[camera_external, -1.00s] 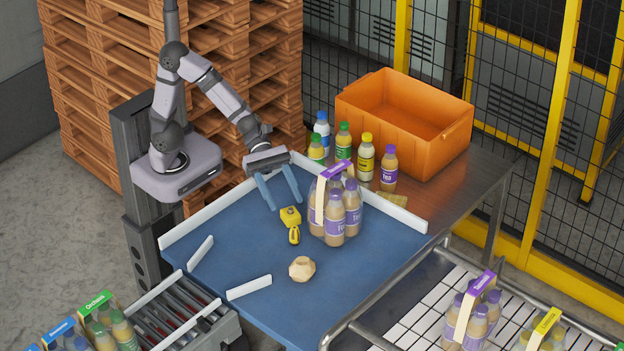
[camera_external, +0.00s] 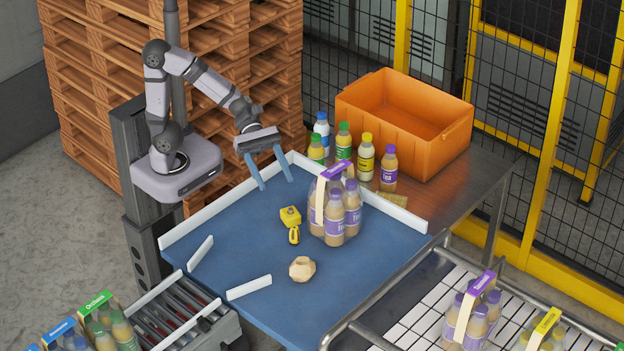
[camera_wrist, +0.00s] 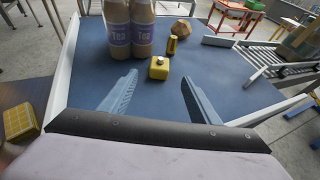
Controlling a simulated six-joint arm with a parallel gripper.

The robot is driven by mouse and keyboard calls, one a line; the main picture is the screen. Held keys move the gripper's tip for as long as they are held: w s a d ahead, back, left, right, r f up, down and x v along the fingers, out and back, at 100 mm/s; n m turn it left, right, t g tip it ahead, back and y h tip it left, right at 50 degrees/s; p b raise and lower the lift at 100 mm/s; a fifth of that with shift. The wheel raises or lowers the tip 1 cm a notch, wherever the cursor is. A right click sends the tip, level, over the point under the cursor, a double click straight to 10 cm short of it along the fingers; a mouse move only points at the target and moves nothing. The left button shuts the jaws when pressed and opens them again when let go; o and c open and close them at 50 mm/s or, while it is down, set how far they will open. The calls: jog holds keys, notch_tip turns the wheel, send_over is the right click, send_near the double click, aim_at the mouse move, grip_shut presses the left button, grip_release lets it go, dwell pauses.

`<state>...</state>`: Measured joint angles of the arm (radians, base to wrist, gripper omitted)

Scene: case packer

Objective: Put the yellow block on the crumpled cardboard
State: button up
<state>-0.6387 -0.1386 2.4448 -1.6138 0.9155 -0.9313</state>
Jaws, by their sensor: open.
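The yellow block (camera_external: 290,215) lies on the blue table surface, left of the banded tea bottles. It also shows in the wrist view (camera_wrist: 159,68), ahead of my gripper and between the lines of its fingers. A small yellow-and-dark item (camera_external: 294,236) lies close to it; in the wrist view this item (camera_wrist: 172,44) stands just behind it. The crumpled cardboard (camera_external: 302,268) is a beige lump nearer the front of the table, and it shows far back in the wrist view (camera_wrist: 182,32). My gripper (camera_external: 276,185) is open and empty, raised above the table's back part and apart from the block.
The banded tea bottles (camera_external: 334,228) stand right of the block. White rails (camera_external: 215,202) edge the blue surface. Several loose bottles (camera_external: 366,160) and an orange crate (camera_external: 370,115) stand behind the rail. The blue surface around the cardboard is clear.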

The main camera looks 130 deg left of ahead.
aim_at(288, 210)
jog(key=b+x, duration=0.1)
jog(key=x, duration=0.3)
jog(key=shift+s+a+f+b, duration=0.1)
jog(key=shift+a+f+b, duration=0.15)
jog(key=shift+f+b, duration=0.15)
jog(key=shift+w+d+f+p, duration=0.1)
jog(key=shift+w+d+p, duration=0.2)
jog(key=shift+w, duration=0.3)
jog(key=shift+w+f, duration=0.25)
jog(key=shift+w, duration=0.2)
jog(key=shift+w+d+f+p, duration=0.15)
jog(key=shift+w+d+p, duration=0.15)
jog(key=shift+d, duration=0.1)
jog(key=shift+p+x, duration=0.45)
jog(key=shift+x, duration=1.7)
jog(key=shift+s, duration=0.15)
jog(key=c, duration=1.3)
